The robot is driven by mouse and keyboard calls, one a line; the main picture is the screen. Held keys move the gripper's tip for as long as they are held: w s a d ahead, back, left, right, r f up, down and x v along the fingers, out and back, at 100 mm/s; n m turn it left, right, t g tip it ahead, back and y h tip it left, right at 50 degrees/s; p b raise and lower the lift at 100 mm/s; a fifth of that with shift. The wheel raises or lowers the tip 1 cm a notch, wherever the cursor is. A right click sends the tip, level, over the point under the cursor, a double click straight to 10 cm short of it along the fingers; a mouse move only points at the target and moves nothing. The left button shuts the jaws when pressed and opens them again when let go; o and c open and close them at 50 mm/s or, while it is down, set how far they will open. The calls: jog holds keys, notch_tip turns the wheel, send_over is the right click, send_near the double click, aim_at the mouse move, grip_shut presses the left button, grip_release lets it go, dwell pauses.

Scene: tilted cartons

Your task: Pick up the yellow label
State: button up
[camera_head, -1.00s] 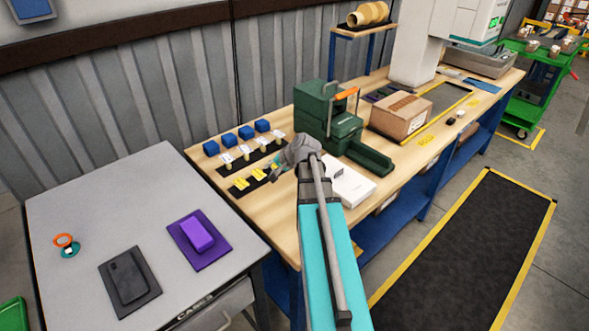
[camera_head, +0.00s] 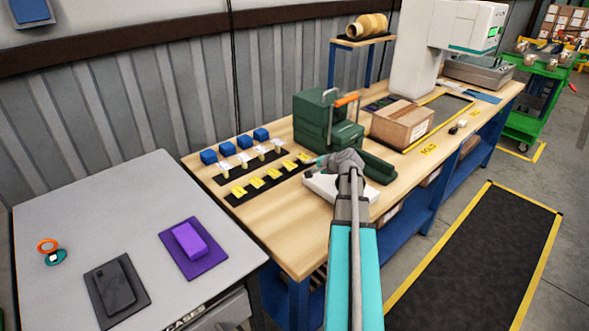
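Several yellow labels lie in a row on a black strip (camera_head: 247,194) on the wooden bench. The leftmost yellow label (camera_head: 238,191) is clear of my arm, and the rightmost yellow label (camera_head: 304,158) lies just left of my gripper. My gripper (camera_head: 320,163) is above the bench, right of the row and over the back part of a white box (camera_head: 318,187). My gripper is small and seen from behind, so I cannot tell its opening or whether anything is between its fingers.
A second black strip with white tags (camera_head: 243,159) lies behind the labels, with blue blocks (camera_head: 226,149) beyond it. A green case (camera_head: 320,117) and a cardboard box (camera_head: 402,124) stand farther right. A grey table (camera_head: 100,220) with purple and dark items is at left.

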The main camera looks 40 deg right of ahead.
aim_at(295, 175)
jog(key=shift+w+f, duration=0.15)
jog(key=shift+b+x, duration=2.6)
jog(key=shift+x, duration=2.2)
jog(key=shift+c, duration=0.2)
jog(key=c, duration=0.3)
grip_shut()
jog(key=shift+a, duration=0.1)
notch_tip(295, 175, up, 3)
jog(key=p, duration=0.2)
jog(key=shift+f+p, duration=0.15)
jog(key=shift+p, duration=0.15)
